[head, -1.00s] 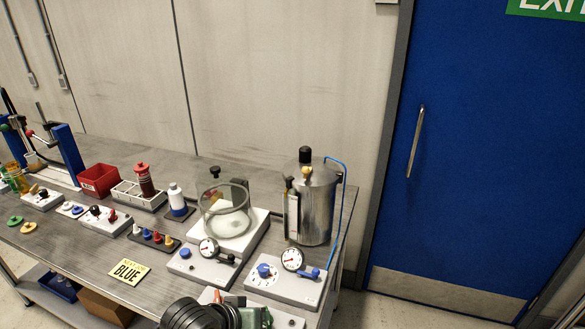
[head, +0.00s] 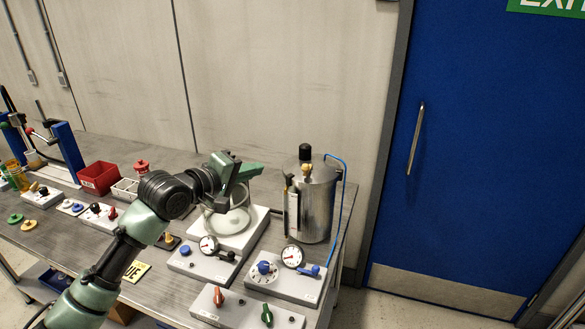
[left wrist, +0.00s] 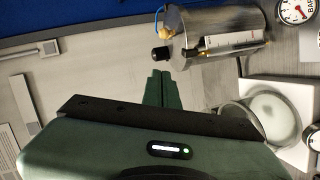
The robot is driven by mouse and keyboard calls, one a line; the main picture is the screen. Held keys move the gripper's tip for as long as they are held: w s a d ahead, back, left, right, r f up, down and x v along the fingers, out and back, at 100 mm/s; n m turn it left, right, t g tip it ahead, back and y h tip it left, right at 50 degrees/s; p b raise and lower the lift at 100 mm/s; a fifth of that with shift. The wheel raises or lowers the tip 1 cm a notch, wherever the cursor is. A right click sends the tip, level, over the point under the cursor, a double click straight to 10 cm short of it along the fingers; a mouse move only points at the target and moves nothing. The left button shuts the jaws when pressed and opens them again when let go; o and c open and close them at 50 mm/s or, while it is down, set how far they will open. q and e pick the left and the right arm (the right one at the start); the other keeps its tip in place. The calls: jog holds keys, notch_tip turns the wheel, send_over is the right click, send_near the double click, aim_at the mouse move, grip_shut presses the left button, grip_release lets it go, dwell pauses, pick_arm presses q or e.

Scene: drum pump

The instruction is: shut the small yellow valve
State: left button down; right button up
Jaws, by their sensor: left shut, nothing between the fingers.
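A small yellow valve (head: 306,169) sits near the top of the steel vessel (head: 318,212), at its front. In the left wrist view a yellow part (left wrist: 165,33) shows beside the black knob (left wrist: 160,53) on the vessel's top; which way the valve is turned is too small to tell. My left gripper (head: 258,170) is shut and empty, in the air left of the vessel and over the glass jar. In the left wrist view its closed fingertips (left wrist: 160,76) point toward the vessel's top, apart from it. My right gripper is not in view.
A blue hose (head: 345,185) runs from the vessel's lid down its right side. The glass jar (head: 228,222) stands on a white base, partly hidden by my arm. Gauge boxes and a box with a red lever (head: 218,296) and green lever (head: 267,314) are in front.

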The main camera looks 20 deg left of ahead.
aim_at(308, 168)
pick_arm(q)
jog(key=d+p+x, duration=0.1)
jog(key=p+x, duration=0.1)
jog(key=x, duration=0.4)
jog(key=s+d+p+x, duration=0.1)
jog(key=p+x, duration=0.2)
jog(key=x, duration=0.4)
jog(key=shift+d+f, duration=0.25)
jog(key=shift+f, duration=0.1)
jog(key=shift+a, duration=0.1)
